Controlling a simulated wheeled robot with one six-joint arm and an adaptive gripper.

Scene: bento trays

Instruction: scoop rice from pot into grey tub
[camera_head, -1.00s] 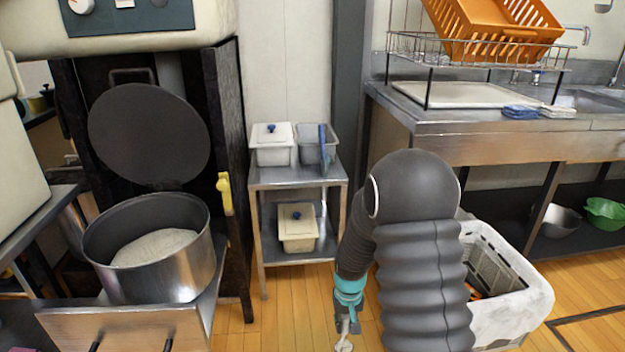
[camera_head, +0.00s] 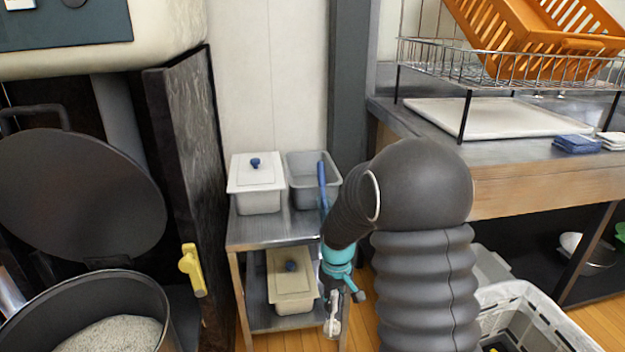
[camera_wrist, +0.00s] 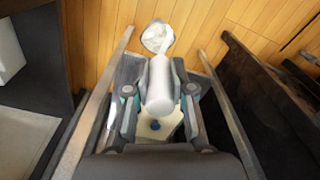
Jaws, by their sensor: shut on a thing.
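The pot (camera_head: 150,292) stands at the lower left with white rice (camera_head: 115,336) inside and its round dark lid (camera_head: 80,195) raised behind it. The open grey tub (camera_head: 303,168) sits on the top shelf of a small metal rack, with a blue handle (camera_head: 322,183) standing in it. My gripper (camera_head: 337,283) is below and in front of the tub, at the rack's right side. In the wrist view my gripper (camera_wrist: 160,88) is shut on the pale handle of a scoop (camera_wrist: 157,36). The scoop's bowl looks white inside; whether that is rice is unclear.
A white lidded tub (camera_head: 258,190) stands left of the grey tub. A cream lidded tub (camera_head: 291,285) is on the lower shelf, close to my gripper. A yellow handle (camera_head: 191,270) juts from the dark cabinet. A white bin (camera_head: 530,315) stands at the lower right.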

